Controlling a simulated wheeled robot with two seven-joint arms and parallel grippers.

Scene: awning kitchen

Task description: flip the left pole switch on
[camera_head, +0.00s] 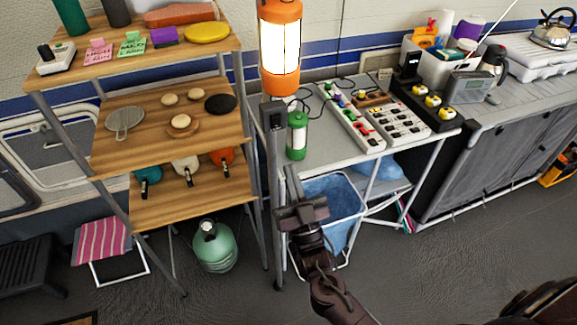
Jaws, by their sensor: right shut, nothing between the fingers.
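A dark switch box (272,115) is fixed to the grey pole (276,200) at the left front of the table, below a lit orange lantern (280,48). The setting of its switch is too small to tell. My right gripper (292,178) points up the picture, shut and empty. Its fingertips appear below and slightly right of the switch box, with a visible gap between them. My left gripper is not in view.
A wooden shelf rack (165,115) stands to the left. The grey table (320,150) holds a green lantern (297,135) near the pole and several power strips (355,118). A blue-lined bin (335,200) stands below, behind my right arm.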

